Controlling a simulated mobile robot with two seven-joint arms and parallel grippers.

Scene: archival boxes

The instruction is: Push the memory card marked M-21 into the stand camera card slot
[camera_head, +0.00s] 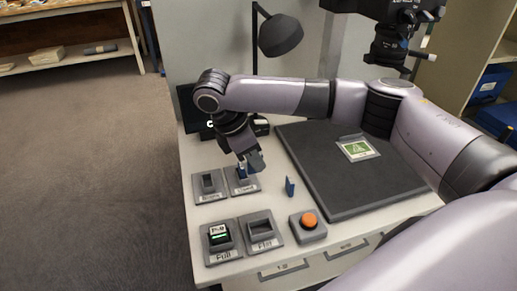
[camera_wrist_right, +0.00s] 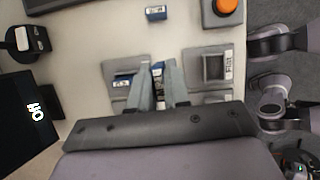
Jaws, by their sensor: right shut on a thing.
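My right gripper (camera_head: 245,166) points down over the back right small holder (camera_head: 246,188) on the table. In the right wrist view its fingers (camera_wrist_right: 159,78) are shut on a small blue card (camera_wrist_right: 157,69) with a white label. Its marking is too small to read. Whether the card's lower end touches the holder, I cannot tell. A second blue card (camera_head: 290,187) stands on the table, apart from the gripper; it also shows in the wrist view (camera_wrist_right: 156,13). The stand camera (camera_head: 390,42) hangs at the top. Its card slot cannot be made out. My left gripper is not seen.
Another small holder (camera_head: 209,186) stands to the left. A dark mat (camera_head: 350,190) bears a green picture card (camera_head: 357,150). A lamp (camera_head: 281,36) stands behind.

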